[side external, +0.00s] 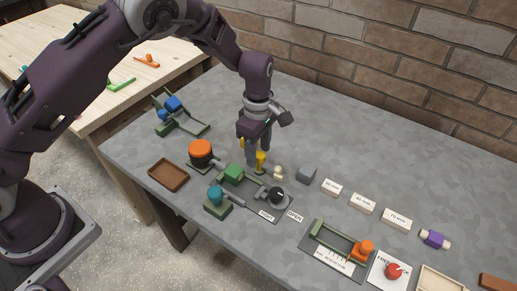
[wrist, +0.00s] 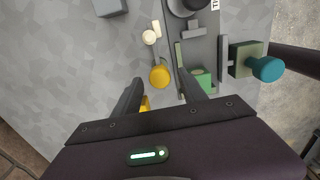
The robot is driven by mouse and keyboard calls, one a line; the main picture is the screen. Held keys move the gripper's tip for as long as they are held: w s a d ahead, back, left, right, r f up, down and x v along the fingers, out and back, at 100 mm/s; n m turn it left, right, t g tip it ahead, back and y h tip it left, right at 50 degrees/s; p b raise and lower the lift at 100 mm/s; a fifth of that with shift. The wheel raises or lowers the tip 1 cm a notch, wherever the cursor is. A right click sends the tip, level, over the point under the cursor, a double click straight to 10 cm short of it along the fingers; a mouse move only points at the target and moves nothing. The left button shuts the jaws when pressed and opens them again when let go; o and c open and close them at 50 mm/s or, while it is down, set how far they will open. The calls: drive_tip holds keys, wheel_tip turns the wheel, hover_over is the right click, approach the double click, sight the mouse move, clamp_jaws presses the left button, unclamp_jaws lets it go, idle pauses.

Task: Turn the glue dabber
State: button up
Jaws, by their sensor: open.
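I cannot tell for certain which thing is the glue dabber. A yellow piece with a round top (side external: 261,158) stands below my gripper (side external: 257,161); it shows as a yellow disc in the wrist view (wrist: 160,76). A small cream piece (side external: 278,173) is beside it, also in the wrist view (wrist: 150,36). A second yellow piece (wrist: 145,103) is partly hidden by a finger. A purple piece with cream ends (side external: 434,239) lies on the right of the table. My gripper (wrist: 161,90) is open, pointing down, with nothing seen held between its fingers.
Right beside my gripper is a green vise-like fixture (side external: 233,174) with a black knob (side external: 277,196) and a teal knob (side external: 216,194). An orange-topped pot (side external: 201,150), brown tray (side external: 168,175) and grey block (side external: 307,174) stand near. The table's back is clear.

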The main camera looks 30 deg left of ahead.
wheel_tip(320, 180, up, 7)
drive_tip(key=shift+r, duration=0.1)
idle(0.3)
drive_tip(key=s+a+r+m+t+h, duration=0.1)
drive_tip(key=s+a+r+m, duration=0.3)
drive_tip(key=r, duration=0.5)
drive_tip(key=s+a+r+m+t+h, duration=0.1)
drive_tip(key=s+a+r+m, duration=0.15)
drive_tip(key=s+r, duration=0.55)
drive_tip(key=s+a+r+m+t+y, duration=0.1)
drive_tip(key=s+a+m, duration=0.1)
drive_tip(key=s+m, duration=0.4)
drive_tip(key=s+a+r+m+t+y, duration=0.1)
drive_tip(key=s+m, duration=0.4)
drive_tip(key=s, duration=0.7)
drive_tip(key=shift+a+r+m+t, duration=0.35)
drive_tip(key=shift+a+r+t, duration=0.15)
drive_tip(key=shift+a+t, duration=0.35)
drive_tip(key=shift+w, duration=0.1)
